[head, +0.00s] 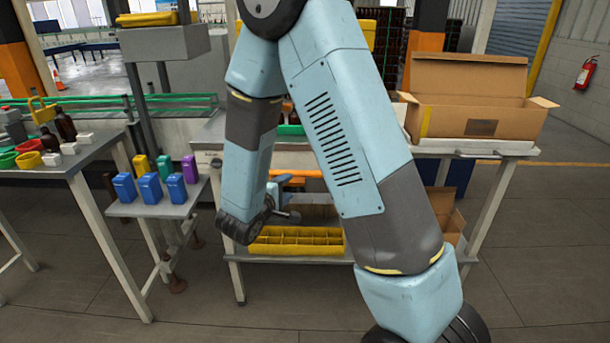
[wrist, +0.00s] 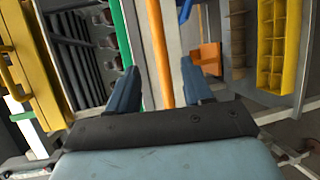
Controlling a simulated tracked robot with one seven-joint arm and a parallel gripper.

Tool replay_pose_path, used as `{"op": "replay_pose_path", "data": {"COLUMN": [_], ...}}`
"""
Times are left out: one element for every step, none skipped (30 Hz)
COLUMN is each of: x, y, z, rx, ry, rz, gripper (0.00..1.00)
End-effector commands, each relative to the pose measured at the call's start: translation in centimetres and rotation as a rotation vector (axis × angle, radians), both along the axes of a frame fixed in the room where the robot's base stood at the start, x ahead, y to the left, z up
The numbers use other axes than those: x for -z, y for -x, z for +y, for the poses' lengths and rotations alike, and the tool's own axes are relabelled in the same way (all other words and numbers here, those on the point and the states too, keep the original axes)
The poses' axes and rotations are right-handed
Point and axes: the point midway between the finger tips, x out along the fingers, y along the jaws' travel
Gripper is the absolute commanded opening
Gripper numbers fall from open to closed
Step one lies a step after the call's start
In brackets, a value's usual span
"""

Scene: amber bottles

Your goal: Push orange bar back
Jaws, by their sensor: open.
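The orange bar (head: 303,174) runs level along the front of the middle workstation, above the lower shelf. My arm hides part of it. In the wrist view the orange bar (wrist: 159,55) runs up the picture between my two fingers and ends near the dark palm edge. My gripper (head: 292,196) is in front of the workstation, close to the bar's height, and is partly hidden by my arm. In the wrist view my gripper (wrist: 160,68) is open, one finger on each side of the bar. I cannot tell whether either finger touches it.
A yellow divided crate (head: 297,241) sits on the shelf below; an orange bracket (wrist: 207,57) is right of the bar. A cardboard box (head: 470,100) stands on the bench at right. Floor in front is clear.

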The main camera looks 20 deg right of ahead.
Motion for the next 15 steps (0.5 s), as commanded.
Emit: {"op": "replay_pose_path", "data": {"x": [0.1, 0.2, 0.3, 0.4, 0.5, 0.6, 0.7, 0.8, 0.9, 1.0, 1.1, 1.3, 1.4, 1.4, 1.5], "y": [-0.5, -0.8, -1.3, -1.7, -2.1, -2.6, -3.0, -3.3, -3.9, -4.3, -4.7, -5.2, -5.6, -6.0, -6.5], "z": [-0.5, -0.8, -1.3, -1.6, -1.9, -2.4, -2.7, -3.1, -3.5, -3.9, -4.3, -4.7, -5.0, -5.4, -5.8], "rx": [0.002, 0.003, 0.005, 0.005, 0.005, 0.006, 0.005, 0.005, 0.005, 0.005, 0.007, 0.006, 0.005, 0.006, 0.005], "ry": [0.0, 0.0, 0.001, 0.001, 0.001, 0.001, 0.001, 0.0, 0.001, 0.001, 0.001, 0.002, 0.001, 0.0, 0.001], "rz": [0.0, 0.001, 0.0, 0.0, 0.0, 0.0, 0.0, 0.001, 0.0, 0.0, 0.0, 0.001, 0.002, 0.001, 0.0], "gripper": [0.51, 0.51, 0.51, 0.51, 0.51, 0.51, 0.51, 0.51, 0.51, 0.51, 0.51, 0.51, 0.51, 0.51, 0.51]}}
